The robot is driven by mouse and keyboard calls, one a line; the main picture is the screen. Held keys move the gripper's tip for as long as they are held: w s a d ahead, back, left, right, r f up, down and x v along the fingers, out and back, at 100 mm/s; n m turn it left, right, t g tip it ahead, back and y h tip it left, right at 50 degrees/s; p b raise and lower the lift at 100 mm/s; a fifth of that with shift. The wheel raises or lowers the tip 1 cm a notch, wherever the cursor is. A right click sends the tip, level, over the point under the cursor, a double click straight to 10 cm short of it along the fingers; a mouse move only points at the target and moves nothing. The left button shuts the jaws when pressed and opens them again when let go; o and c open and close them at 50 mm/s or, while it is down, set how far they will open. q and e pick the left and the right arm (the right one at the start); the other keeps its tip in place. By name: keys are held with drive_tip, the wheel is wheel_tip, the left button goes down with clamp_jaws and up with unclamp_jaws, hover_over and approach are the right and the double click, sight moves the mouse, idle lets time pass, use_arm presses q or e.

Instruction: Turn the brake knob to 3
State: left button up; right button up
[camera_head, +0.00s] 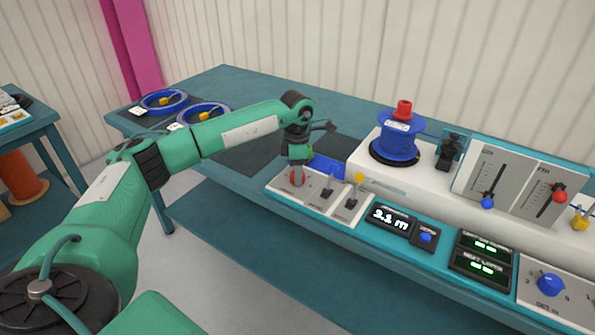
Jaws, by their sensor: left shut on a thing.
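My left gripper (297,163) points down over the left end of the white switch panel (338,210). It is shut on a small red control (297,178) there; the fingers partly cover it. A blue round knob (550,284) with marks around it sits on a white panel at the lower right, far from my gripper. Its label and setting are too small to read surely, so I cannot tell whether it is the brake knob. My right gripper is not in view.
A blue reel (398,142) with a red top stands behind. Slider panels (520,184) rise at the right. Blue rings (163,102) lie on the bench's left end.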

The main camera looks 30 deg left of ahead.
use_arm(q)
drive_tip(key=o, duration=1)
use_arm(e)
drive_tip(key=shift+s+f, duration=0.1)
use_arm(q)
wheel_tip(320, 180, up, 14)
drive_tip(key=shift+w+a, duration=0.15)
drive_tip(key=shift+w, duration=0.05)
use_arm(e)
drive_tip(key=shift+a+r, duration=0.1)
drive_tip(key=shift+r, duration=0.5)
use_arm(q)
drive_tip(key=shift+f, duration=0.1)
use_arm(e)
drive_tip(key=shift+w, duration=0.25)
